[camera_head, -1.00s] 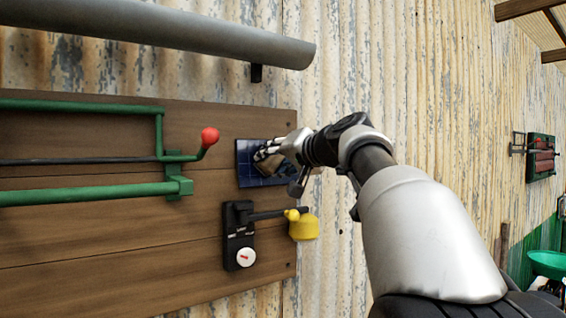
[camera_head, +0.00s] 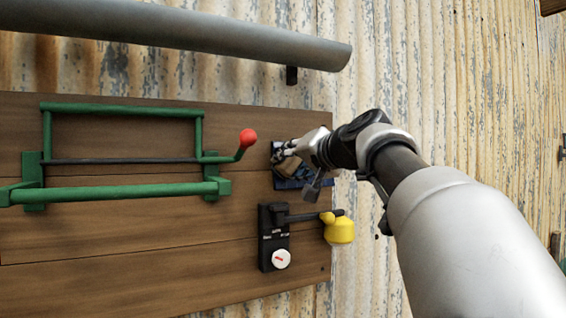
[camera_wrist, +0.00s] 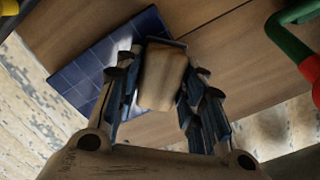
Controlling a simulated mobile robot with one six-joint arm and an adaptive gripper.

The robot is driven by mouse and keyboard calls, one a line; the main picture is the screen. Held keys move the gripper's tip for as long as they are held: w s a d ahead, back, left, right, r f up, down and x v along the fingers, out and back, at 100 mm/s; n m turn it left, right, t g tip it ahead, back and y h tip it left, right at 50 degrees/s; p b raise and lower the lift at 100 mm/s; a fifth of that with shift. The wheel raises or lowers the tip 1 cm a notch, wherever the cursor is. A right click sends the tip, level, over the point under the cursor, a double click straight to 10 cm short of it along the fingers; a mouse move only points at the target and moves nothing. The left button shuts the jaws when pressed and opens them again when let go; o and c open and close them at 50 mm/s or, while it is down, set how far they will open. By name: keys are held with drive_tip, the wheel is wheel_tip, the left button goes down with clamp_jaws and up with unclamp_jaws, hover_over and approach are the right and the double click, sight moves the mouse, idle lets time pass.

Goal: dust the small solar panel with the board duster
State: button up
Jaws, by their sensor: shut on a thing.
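The small solar panel (camera_head: 289,184) is a dark blue gridded plate on the brown wooden board, mostly hidden behind my gripper in the head view. In the wrist view the panel (camera_wrist: 85,72) shows to the left of and behind the fingers. My gripper (camera_head: 287,158) is at the panel, shut on the board duster (camera_head: 292,171), which has a wooden back. In the wrist view the duster (camera_wrist: 162,75) sits between the fingers, over the panel's right part. Its wiping face is hidden, so I cannot tell whether it touches the panel.
A green frame (camera_head: 130,190) with a red-knobbed crank (camera_head: 247,138) is left of the panel. Below it are a black switch box (camera_head: 272,238) and a yellow weight-like piece (camera_head: 340,231). A grey pipe (camera_head: 180,32) runs above. Corrugated wall lies to the right.

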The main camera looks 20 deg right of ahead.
drive_tip(key=shift+s+d, duration=0.1)
drive_tip(key=shift+s, duration=0.35)
drive_tip(key=shift+s+r+b, duration=0.2)
drive_tip(key=shift+s+b, duration=0.35)
drive_tip(key=shift+s, duration=0.7)
drive_tip(key=shift+s+r+b, duration=0.2)
drive_tip(key=shift+s+b, duration=0.3)
drive_tip(key=shift+s, duration=0.75)
drive_tip(key=s, duration=0.1)
drive_tip(key=s+b, duration=0.1)
drive_tip(key=s, duration=0.1)
drive_tip(key=shift+d+r, duration=0.1)
drive_tip(key=shift+r, duration=0.1)
